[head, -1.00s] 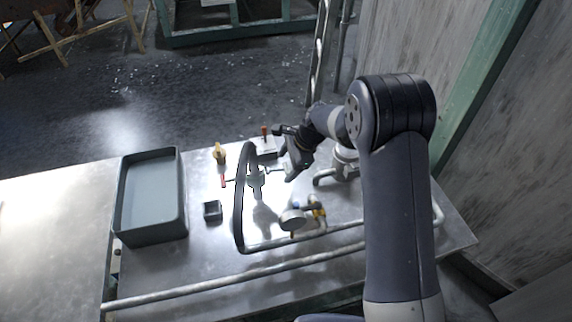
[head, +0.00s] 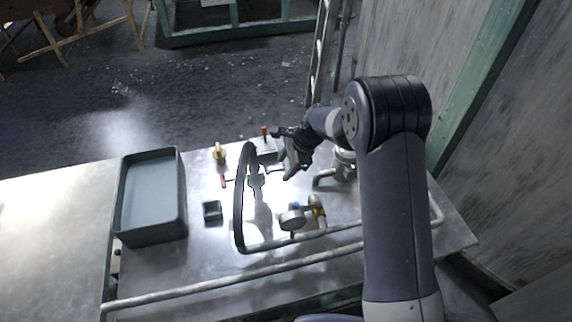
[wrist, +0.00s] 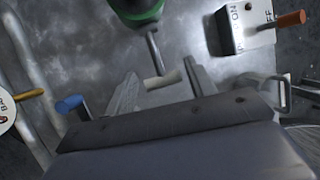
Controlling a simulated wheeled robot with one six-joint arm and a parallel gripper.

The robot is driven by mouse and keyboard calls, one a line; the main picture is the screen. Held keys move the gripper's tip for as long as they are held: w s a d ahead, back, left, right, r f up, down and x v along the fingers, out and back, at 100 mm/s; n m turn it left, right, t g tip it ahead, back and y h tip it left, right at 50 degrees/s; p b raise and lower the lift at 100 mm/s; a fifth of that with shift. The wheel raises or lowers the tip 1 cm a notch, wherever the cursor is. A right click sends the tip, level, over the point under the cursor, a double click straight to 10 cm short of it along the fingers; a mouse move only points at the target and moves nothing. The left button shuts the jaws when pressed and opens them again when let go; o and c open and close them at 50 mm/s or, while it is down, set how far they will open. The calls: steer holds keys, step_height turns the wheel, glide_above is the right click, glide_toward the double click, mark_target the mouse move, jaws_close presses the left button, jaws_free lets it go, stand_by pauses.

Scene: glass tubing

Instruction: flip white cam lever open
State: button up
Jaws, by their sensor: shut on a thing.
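The white cam lever (wrist: 162,80) shows in the wrist view as a short white tip on a thin metal stem. The stem runs down from a dark fitting with a green ring (wrist: 145,14). My gripper (wrist: 160,80) has one finger on each side of the white tip and is shut on it. In the head view my gripper (head: 287,172) is low over the bench, just right of the upright fitting (head: 256,182). The lever cannot be made out clearly there, close to the gripper.
A switch box (wrist: 240,32) with an orange toggle stands close by at the back. A gauge (head: 292,220) and pipes lie in front. A grey tray (head: 183,205) and a small dark box (head: 212,211) stand left.

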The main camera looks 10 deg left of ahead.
steer(key=shift+s+r+h+p, duration=0.1)
steer(key=shift+r+h+p, duration=0.25)
steer(key=shift+p, duration=0.35)
steer(key=shift+a+p, duration=0.1)
steer(key=shift+p, duration=0.2)
steer(key=shift+f+t, duration=0.1)
steer(key=shift+t, duration=0.2)
steer(key=o, duration=0.9)
steer(key=shift+o, duration=0.2)
steer(key=v, duration=1.1)
steer(key=shift+a, duration=0.15)
